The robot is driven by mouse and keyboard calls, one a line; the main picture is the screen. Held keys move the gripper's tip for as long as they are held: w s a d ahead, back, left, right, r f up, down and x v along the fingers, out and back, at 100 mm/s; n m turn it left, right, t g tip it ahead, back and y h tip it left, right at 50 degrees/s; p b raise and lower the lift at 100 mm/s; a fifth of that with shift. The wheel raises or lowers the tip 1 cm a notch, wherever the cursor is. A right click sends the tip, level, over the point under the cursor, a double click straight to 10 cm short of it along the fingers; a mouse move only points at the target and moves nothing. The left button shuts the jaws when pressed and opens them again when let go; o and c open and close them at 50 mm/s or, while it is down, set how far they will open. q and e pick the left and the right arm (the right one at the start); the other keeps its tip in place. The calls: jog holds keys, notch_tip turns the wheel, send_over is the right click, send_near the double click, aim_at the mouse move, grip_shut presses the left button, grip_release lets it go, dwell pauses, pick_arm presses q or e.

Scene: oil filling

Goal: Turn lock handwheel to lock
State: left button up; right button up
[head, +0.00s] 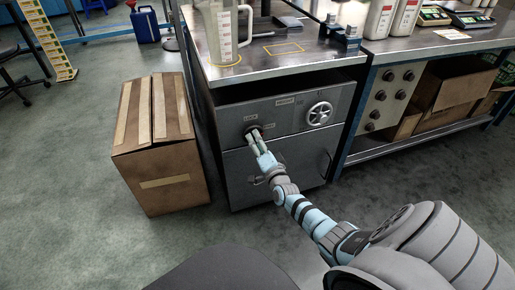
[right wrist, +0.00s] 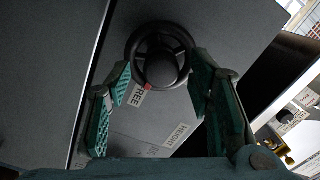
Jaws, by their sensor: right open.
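The dark lock handwheel (head: 252,128) is on the front of the grey metal cabinet (head: 285,112), below a label that appears to read LOCK. In the right wrist view the handwheel (right wrist: 160,66) shows as a round black rim with a central hub. A red mark on its rim lies beside the FREE label (right wrist: 137,95). My right gripper (head: 257,140) is in front of the handwheel; in the wrist view its two teal-padded fingers (right wrist: 162,70) are apart, one on each side of the wheel. Contact cannot be told. My left gripper is not in view.
A silver handwheel (head: 319,114) is to the right on the same panel, near the HEIGHT label (right wrist: 177,136). A cardboard box (head: 155,145) stands left of the cabinet. A measuring jug (head: 222,35) stands on the cabinet top. A workbench (head: 440,45) is at right.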

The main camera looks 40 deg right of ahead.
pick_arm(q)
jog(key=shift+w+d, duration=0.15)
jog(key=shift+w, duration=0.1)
pick_arm(e)
jog(key=shift+w+d, duration=0.1)
jog(key=shift+w, duration=0.2)
jog(key=shift+c, duration=0.3)
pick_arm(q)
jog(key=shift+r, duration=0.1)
pick_arm(e)
grip_shut()
